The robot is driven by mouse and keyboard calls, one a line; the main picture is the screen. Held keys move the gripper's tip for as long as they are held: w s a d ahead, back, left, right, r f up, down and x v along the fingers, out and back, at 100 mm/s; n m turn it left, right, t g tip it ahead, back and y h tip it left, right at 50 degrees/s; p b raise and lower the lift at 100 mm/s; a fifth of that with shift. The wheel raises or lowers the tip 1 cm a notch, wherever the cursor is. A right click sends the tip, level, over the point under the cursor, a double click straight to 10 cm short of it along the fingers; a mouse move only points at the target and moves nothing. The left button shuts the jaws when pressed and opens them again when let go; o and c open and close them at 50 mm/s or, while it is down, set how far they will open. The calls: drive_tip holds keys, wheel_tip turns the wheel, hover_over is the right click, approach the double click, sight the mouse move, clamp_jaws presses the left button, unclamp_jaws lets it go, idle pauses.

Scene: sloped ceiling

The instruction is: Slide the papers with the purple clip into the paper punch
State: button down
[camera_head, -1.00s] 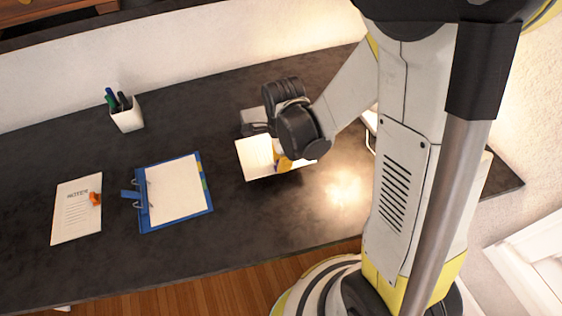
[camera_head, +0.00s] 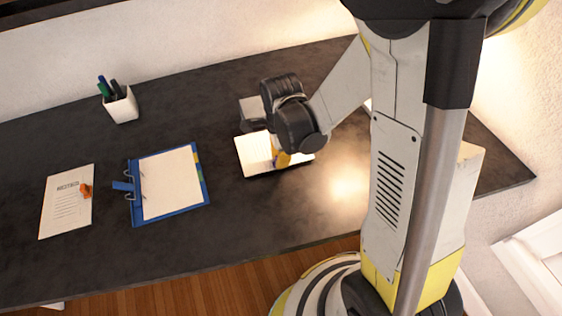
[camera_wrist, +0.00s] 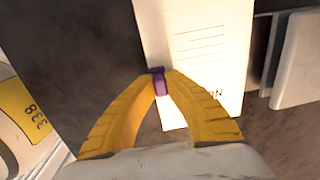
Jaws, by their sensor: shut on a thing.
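My gripper (camera_wrist: 160,82) is shut on the purple clip (camera_wrist: 158,86) at one edge of a stack of white papers (camera_wrist: 193,38). In the head view the papers (camera_head: 254,153) extend left from my gripper over the desk, and the clip is hidden behind my wrist. The grey paper punch (camera_head: 252,108) stands just behind the papers, partly covered by my gripper. In the wrist view the punch (camera_wrist: 302,58) is at the right, with a gap of dark desk between it and the papers.
The dark desk (camera_head: 245,218) carries a blue binder (camera_head: 205,200) with white sheets, a notes sheet (camera_head: 66,212) with an orange clip (camera_head: 86,191), and a white pen cup (camera_head: 122,108). A wall runs behind. The desk is clear between binder and papers.

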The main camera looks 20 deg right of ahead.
drive_tip(key=shift+w+d+b, duration=0.2)
drive_tip(key=shift+w, duration=2.2)
drive_tip(key=shift+w+d+b, duration=0.15)
drive_tip(key=shift+w, duration=2.25)
drive_tip(key=c, duration=1.5)
unclamp_jaws()
drive_tip(key=shift+o, duration=0.2)
drive_tip(key=shift+r, duration=0.1)
wheel_tip(320, 180, up, 12)
drive_tip(key=shift+s, duration=0.4)
